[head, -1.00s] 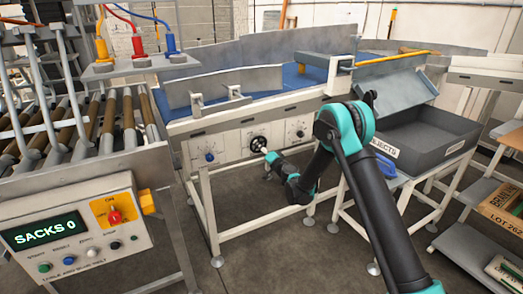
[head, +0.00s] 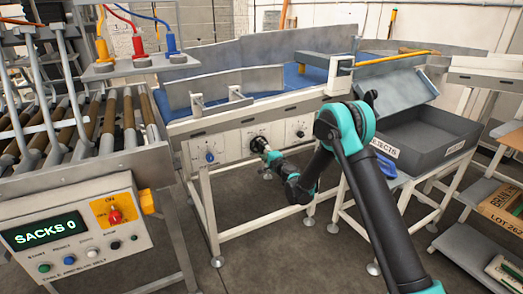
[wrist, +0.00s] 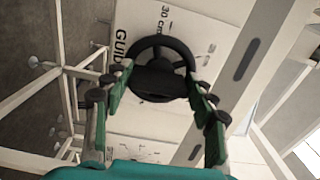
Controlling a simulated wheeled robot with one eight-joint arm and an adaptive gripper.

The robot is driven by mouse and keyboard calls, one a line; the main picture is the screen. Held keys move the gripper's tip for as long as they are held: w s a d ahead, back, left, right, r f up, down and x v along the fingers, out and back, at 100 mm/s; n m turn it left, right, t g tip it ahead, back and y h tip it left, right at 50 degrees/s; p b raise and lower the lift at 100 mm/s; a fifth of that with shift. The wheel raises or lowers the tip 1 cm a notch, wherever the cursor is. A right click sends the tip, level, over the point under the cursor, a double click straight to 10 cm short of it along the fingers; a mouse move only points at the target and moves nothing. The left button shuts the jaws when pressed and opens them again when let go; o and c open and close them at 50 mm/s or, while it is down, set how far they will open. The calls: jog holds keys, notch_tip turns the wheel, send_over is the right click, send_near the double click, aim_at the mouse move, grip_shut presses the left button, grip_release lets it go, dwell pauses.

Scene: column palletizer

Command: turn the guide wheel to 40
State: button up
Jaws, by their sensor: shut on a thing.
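The guide wheel (wrist: 160,44) is a black handwheel on a white panel marked "GUIDE" and "30 cm" in the wrist view. The wheel's pointer and exact setting cannot be read.
A blue knob (head: 209,156) sits left of the wheel and a small dial (head: 299,130) sits right of it. A grey rejects tray (head: 432,147) stands at the right. The control box (head: 75,228) reads "SACKS 0".

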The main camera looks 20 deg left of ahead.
jog(key=m, duration=0.6)
jog(key=shift+d+r, duration=0.1)
jog(key=shift+m, duration=0.3)
dwell(0.3)
jog(key=o, duration=1.2)
jog(key=shift+c, duration=0.2)
jog(key=v, duration=1.2)
